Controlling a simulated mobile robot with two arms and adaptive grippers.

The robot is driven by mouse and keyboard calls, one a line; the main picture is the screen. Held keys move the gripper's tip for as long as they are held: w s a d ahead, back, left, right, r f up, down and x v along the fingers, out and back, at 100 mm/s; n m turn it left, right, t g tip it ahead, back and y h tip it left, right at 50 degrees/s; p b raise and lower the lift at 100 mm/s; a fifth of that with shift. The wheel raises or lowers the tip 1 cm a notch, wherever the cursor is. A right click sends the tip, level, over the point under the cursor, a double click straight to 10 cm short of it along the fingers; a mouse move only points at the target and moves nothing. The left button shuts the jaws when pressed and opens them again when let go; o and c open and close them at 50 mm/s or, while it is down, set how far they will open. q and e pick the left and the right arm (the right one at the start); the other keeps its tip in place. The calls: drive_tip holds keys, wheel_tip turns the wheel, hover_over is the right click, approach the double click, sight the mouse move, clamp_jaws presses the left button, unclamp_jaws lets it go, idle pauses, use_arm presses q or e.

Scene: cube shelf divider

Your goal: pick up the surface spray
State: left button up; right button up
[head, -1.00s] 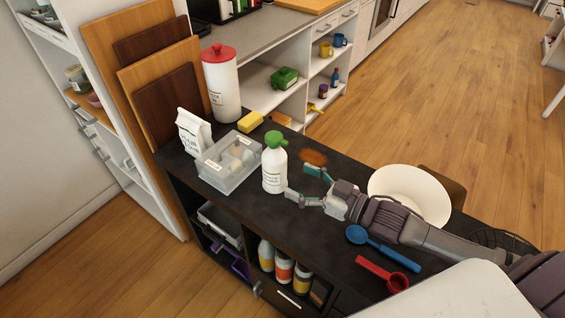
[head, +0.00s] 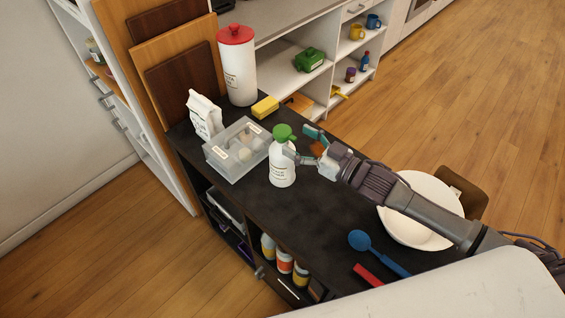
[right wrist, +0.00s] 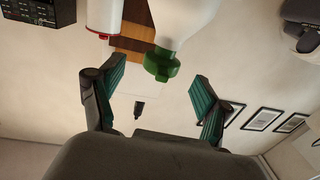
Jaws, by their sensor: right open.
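The surface spray is a white bottle (head: 282,172) with a green top, upright on the dark counter (head: 300,218). My right gripper (head: 303,146) is open beside the bottle's upper right side, with one finger overlapping the bottle near its neck in the head view. In the right wrist view the bottle's green top (right wrist: 161,66) shows between the two spread teal fingers (right wrist: 160,92), a little beyond their tips. Whether a finger touches the bottle, I cannot tell. My left gripper is not in view.
A clear container (head: 238,165), a white bag (head: 204,116), a yellow sponge (head: 265,107) and a red-lidded canister (head: 238,75) stand behind and left of the bottle. A blue spoon (head: 372,248), a red utensil (head: 366,276) and a white bowl (head: 440,192) lie to the right.

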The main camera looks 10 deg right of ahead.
sight(290, 135)
drive_tip(key=shift+w+a+r, duration=0.25)
drive_tip(key=shift+w+a, duration=0.05)
drive_tip(key=p+x, duration=0.1)
drive_tip(key=x, duration=0.2)
drive_tip(key=shift+w+a+r+p, duration=0.15)
drive_tip(key=shift+w+a+p, duration=0.1)
drive_tip(key=shift+p, duration=0.1)
drive_tip(key=shift+w+a, duration=0.25)
drive_tip(key=shift+w, duration=0.1)
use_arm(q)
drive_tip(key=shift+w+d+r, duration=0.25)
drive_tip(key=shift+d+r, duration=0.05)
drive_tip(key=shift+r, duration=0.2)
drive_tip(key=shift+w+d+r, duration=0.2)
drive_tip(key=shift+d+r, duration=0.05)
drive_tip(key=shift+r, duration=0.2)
use_arm(e)
drive_tip(key=shift+s, duration=0.1)
